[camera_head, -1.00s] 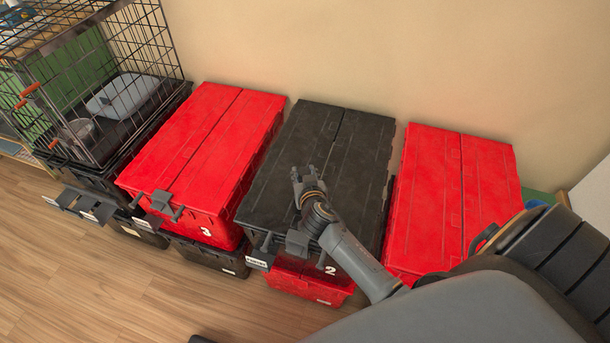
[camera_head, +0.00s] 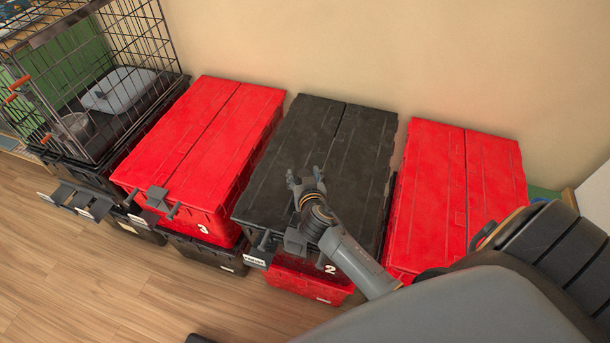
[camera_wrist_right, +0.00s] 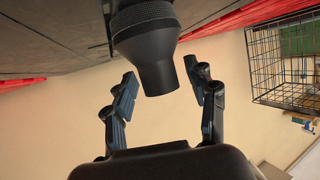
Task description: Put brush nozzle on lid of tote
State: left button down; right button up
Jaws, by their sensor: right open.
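The brush nozzle (camera_wrist_right: 150,45), a dark round piece with a ribbed collar, shows at the top middle of the right wrist view, by the black lid. My right gripper (camera_wrist_right: 163,92) is open, with a finger on each side of the nozzle's narrow end and gaps between. In the head view my right gripper (camera_head: 305,180) is low over the black tote lid (camera_head: 335,140), near its front half. The nozzle cannot be made out there. Whether its full base rests on the lid cannot be told. My left gripper is not in view.
A red-lidded tote marked 3 (camera_head: 205,130) stands left of the black lid, another red tote (camera_head: 450,180) right. A wire cage (camera_head: 60,70) stands at the far left. The wall (camera_head: 420,50) is close behind. Wood floor (camera_head: 80,270) is clear in front.

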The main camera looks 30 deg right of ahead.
jog(key=shift+r+p, duration=0.3)
jog(key=shift+r, duration=0.05)
jog(key=v, duration=1.2)
jog(key=shift+f, duration=0.2)
